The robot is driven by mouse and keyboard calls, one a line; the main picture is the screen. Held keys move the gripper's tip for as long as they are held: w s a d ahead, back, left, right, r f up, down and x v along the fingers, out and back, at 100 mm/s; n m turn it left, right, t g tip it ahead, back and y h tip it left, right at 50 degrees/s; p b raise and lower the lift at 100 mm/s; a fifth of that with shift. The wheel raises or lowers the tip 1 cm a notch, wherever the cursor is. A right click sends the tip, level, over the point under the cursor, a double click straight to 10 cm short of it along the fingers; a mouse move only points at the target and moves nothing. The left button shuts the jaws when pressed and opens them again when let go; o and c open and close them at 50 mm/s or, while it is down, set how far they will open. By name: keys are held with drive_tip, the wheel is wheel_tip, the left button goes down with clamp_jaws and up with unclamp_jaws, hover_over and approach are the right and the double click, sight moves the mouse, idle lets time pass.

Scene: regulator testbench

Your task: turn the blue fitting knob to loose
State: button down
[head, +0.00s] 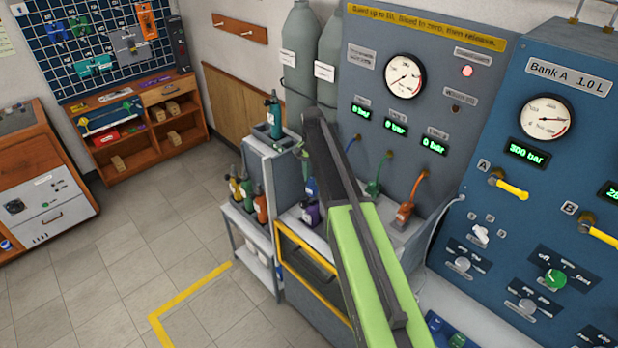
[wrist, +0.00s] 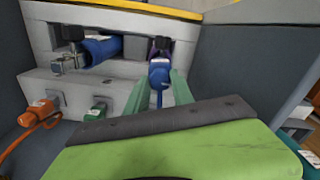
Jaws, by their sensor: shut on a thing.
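The blue fitting (wrist: 158,72) is in the middle of the wrist view, with a thin blue hose running down from it. My gripper (wrist: 161,88) has its two pale green fingers on either side of the fitting and is shut on it. The turn position of the knob cannot be read. A dark purple part with a black top (wrist: 161,46) shows just behind the fitting. In the head view my green arm covers the fitting and my fingertips.
A green fitting (wrist: 95,112) and an orange fitting (wrist: 42,110) sit on the grey block beside the blue one. A blue cylinder (wrist: 102,48) with a black knob and metal end lies in a recess. A gauge panel (head: 383,120) rises behind the bench.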

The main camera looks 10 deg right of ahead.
sight(312, 178)
drive_tip(key=shift+n, duration=1.4)
idle(0.7)
drive_tip(key=c, duration=1.1)
unclamp_jaws()
drive_tip(key=shift+r, duration=0.1)
wheel_tip(312, 178, up, 17)
drive_tip(key=p, duration=1.7)
drive_tip(key=shift+r, duration=0.1)
